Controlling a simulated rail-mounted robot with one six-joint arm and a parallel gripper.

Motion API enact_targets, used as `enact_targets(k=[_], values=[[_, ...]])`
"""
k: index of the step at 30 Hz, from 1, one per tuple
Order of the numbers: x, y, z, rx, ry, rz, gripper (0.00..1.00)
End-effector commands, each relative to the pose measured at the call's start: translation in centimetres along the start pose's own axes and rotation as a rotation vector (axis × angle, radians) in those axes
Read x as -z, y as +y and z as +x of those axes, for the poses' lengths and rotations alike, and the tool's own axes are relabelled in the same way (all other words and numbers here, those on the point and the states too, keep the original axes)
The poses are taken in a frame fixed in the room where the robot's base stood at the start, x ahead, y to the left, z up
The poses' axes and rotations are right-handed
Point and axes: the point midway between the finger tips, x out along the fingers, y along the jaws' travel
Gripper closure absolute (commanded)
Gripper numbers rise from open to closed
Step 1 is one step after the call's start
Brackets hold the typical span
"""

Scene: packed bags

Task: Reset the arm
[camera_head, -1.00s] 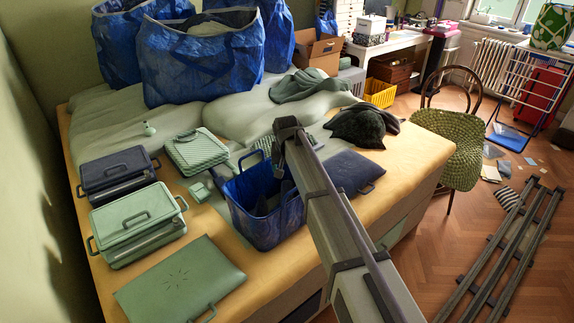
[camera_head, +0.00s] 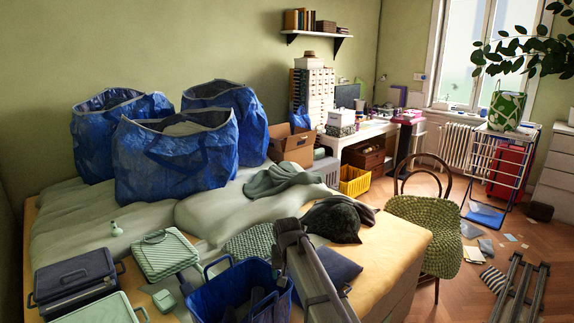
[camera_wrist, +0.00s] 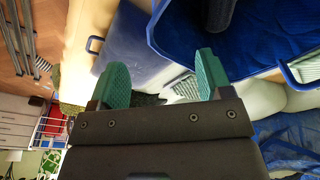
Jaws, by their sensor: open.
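My gripper shows in the wrist view (camera_wrist: 162,80) with its two teal fingertips spread wide apart and nothing held between them. In the head view my arm rises from the bottom edge beside the blue open basket (camera_head: 232,296), and its fingers are hidden there. The basket also shows in the wrist view (camera_wrist: 180,32), to the upper right of the fingers. A dark blue flat case (camera_head: 335,268) lies just right of my arm on the bed; it appears beyond the fingers in the wrist view (camera_wrist: 135,40).
Large blue bags (camera_head: 172,165) stand at the back of the bed (camera_head: 398,245). A dark blue case (camera_head: 75,280) and a green striped case (camera_head: 165,255) lie at the left. A green cushioned chair (camera_head: 425,225) stands right of the bed.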

Motion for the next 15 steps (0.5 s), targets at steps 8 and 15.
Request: enact_targets(k=[8, 15], values=[[-13.5, 10.1, -2.5, -0.009, -0.079, 0.019, 0.28], [-25.6, 15.9, -4.7, 0.003, -0.152, 0.027, 0.28]])
